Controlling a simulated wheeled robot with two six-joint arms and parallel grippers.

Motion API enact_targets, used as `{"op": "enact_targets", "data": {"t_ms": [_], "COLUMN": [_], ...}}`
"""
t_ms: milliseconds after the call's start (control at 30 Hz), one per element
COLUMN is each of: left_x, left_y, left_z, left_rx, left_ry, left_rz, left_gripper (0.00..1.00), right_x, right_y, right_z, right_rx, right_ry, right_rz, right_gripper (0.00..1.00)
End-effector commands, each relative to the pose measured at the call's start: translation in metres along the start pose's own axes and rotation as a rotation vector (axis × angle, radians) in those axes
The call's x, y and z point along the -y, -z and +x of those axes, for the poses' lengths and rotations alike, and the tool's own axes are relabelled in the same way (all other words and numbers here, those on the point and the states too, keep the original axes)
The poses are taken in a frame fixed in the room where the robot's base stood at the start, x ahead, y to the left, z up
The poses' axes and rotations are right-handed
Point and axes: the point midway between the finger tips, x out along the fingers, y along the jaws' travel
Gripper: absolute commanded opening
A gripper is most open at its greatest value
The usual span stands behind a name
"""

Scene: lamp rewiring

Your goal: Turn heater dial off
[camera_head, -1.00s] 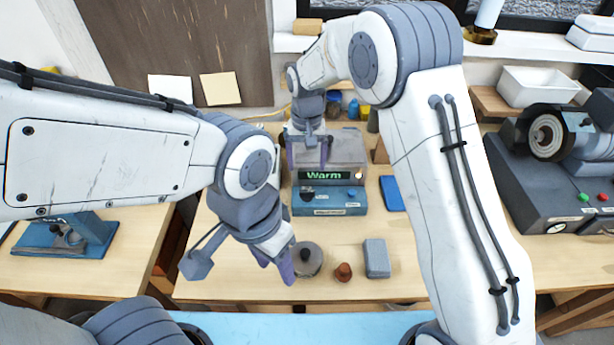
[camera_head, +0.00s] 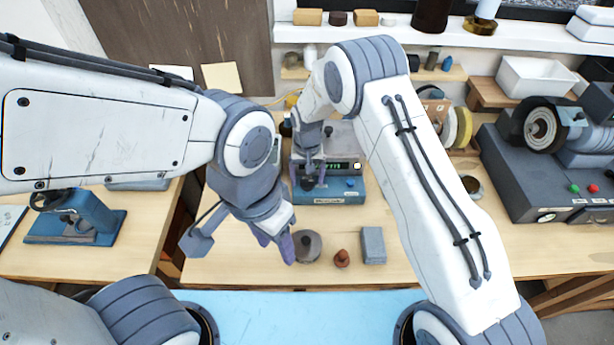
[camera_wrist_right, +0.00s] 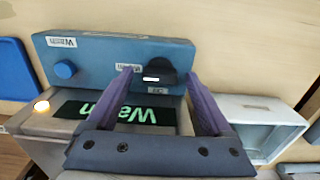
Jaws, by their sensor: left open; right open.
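The heater is a grey box with a blue front panel (camera_head: 340,193) and a green-lit display (camera_head: 342,166), partly hidden by my right gripper (camera_head: 309,178). In the right wrist view, the heater dial (camera_wrist_right: 158,72) is a black knob with a white mark, on the blue panel (camera_wrist_right: 110,52). My right gripper (camera_wrist_right: 160,76) is open, with one finger on each side of the dial. I cannot tell whether the fingers touch it. My left gripper (camera_head: 276,250) is open and empty over the front of the table, left of a round grey lidded piece.
The round grey piece (camera_head: 308,246), a small brown piece (camera_head: 342,259) and a grey block (camera_head: 373,246) stand at the front of the table. A grinder (camera_head: 541,131) stands at the right.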

Motion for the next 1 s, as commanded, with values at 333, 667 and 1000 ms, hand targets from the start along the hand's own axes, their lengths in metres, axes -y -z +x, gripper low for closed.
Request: {"op": "enact_targets", "data": {"t_ms": [333, 667, 1000], "left_x": [0.000, 0.001, 0.002], "left_y": [0.000, 0.000, -0.001], "left_z": [0.000, 0.007, 0.026], "left_rx": [0.000, 0.000, 0.000], "left_ry": [0.000, 0.000, 0.000], "left_rz": [0.000, -0.001, -0.004], "left_gripper": [0.50, 0.50, 0.50], "right_x": [0.000, 0.000, 0.000], "right_y": [0.000, 0.000, 0.001], "right_z": [0.000, 0.001, 0.002], "right_rx": [0.000, -0.001, -0.001], "right_ry": [0.000, 0.000, 0.000], "right_rz": [0.000, -0.062, -0.317], "right_gripper": [0.00, 0.00, 0.00]}}
